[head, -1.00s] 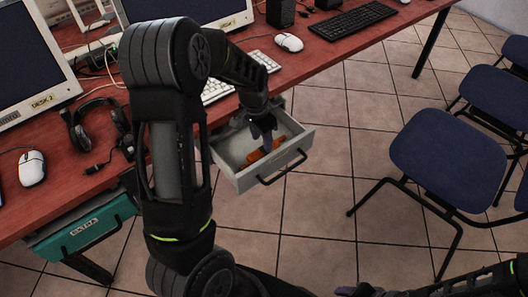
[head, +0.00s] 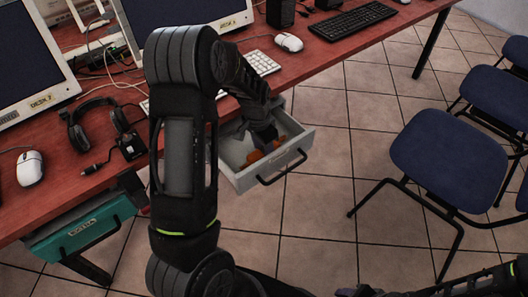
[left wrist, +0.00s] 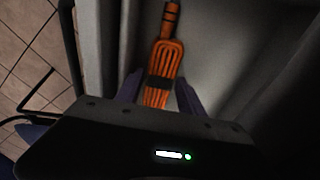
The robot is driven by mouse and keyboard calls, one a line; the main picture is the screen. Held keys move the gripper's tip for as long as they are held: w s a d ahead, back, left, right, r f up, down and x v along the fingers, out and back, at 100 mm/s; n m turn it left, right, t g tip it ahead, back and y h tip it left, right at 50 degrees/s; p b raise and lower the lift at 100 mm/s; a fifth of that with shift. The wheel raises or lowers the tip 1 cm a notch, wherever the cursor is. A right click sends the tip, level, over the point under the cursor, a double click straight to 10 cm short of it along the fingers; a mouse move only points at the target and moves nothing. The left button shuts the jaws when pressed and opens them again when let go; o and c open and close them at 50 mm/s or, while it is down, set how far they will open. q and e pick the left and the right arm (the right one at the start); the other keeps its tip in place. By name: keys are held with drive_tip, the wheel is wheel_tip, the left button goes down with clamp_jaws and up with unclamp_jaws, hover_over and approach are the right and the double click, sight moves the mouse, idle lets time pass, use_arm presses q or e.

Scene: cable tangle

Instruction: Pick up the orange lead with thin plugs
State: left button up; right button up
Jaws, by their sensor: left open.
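The orange lead (left wrist: 167,58) lies bundled on the floor of the open grey drawer (head: 243,178), with a dark band around its middle and a slim plug end pointing away from the gripper in the left wrist view. It shows as small orange patches in the head view (head: 254,156). My left gripper (left wrist: 160,88) is open, with one purple finger on each side of the bundle near the dark band. I cannot tell whether the fingers touch it. In the head view my left arm hides part of the lead. Part of my right arm shows at the bottom right; its fingertips are unclear.
The drawer's walls stand close around my left gripper, with a dark handle (head: 283,168) in front. The red desk (head: 300,40) above carries monitors, keyboards, mice, a headset (head: 90,125) and loose cables. A teal drawer (head: 85,228) sits at left. Blue chairs (head: 447,160) stand at right.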

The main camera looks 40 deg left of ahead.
sight(263, 151)
use_arm(q)
clamp_jaws()
idle(0.5)
wheel_tip(263, 151, up, 10)
drive_tip(key=p, duration=0.1)
idle(0.5)
drive_tip(key=shift+r, duration=0.1)
idle(0.4)
